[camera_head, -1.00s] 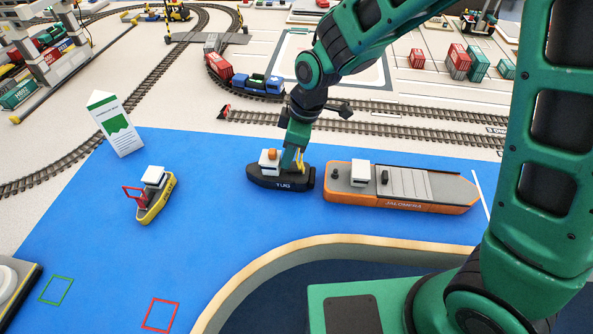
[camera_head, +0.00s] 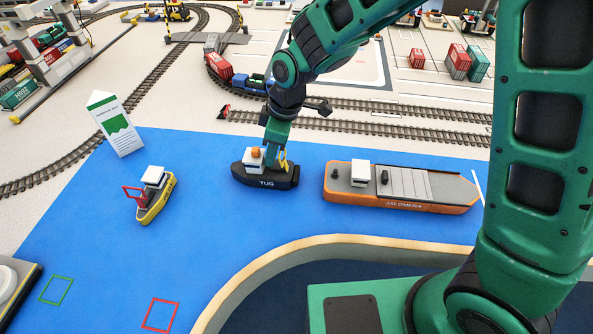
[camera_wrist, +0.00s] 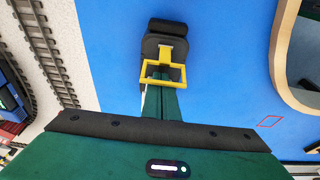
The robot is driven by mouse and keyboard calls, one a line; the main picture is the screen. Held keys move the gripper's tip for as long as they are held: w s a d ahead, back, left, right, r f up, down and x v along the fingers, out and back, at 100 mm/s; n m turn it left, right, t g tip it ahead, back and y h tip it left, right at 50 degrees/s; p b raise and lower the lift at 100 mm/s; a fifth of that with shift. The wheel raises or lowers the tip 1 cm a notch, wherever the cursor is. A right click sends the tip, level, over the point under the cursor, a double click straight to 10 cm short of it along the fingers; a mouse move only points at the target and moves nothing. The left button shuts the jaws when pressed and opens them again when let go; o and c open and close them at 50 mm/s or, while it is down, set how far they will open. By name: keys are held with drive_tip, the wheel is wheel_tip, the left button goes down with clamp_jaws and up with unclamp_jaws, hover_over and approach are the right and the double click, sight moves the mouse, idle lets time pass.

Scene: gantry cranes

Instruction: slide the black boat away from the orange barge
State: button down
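The black boat (camera_head: 266,182), marked TUG, floats on the blue water sheet, with a white cabin (camera_head: 253,160) and a yellow frame (camera_head: 283,161) toward its right end. The orange barge (camera_head: 400,188) lies to its right, with a clear strip of blue between them. My gripper (camera_head: 272,163) points down over the boat's deck, between cabin and yellow frame. In the wrist view its green fingers (camera_wrist: 165,97) look closed together beside the yellow frame (camera_wrist: 162,73), hiding most of the cabin. I see nothing clearly gripped between them.
A yellow boat (camera_head: 155,196) with a red frame sits to the left. A curved tan quay edge (camera_head: 300,243) runs in front. A white-and-green sign (camera_head: 115,123) stands at the back left, and rails (camera_head: 370,124) run behind. Blue between the two boats is clear.

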sight(257, 149)
drive_tip(key=shift+w+a, duration=0.2)
drive_tip(key=shift+a, duration=0.8)
drive_tip(key=shift+w+a, duration=0.2)
drive_tip(key=shift+a, duration=0.8)
drive_tip(key=shift+d, duration=0.15)
drive_tip(key=shift+s+d+r, duration=0.15)
drive_tip(key=shift+d+r, duration=0.15)
drive_tip(key=shift+d, duration=0.15)
drive_tip(key=shift+r, duration=4.95)
drive_tip(key=shift+d, duration=0.15)
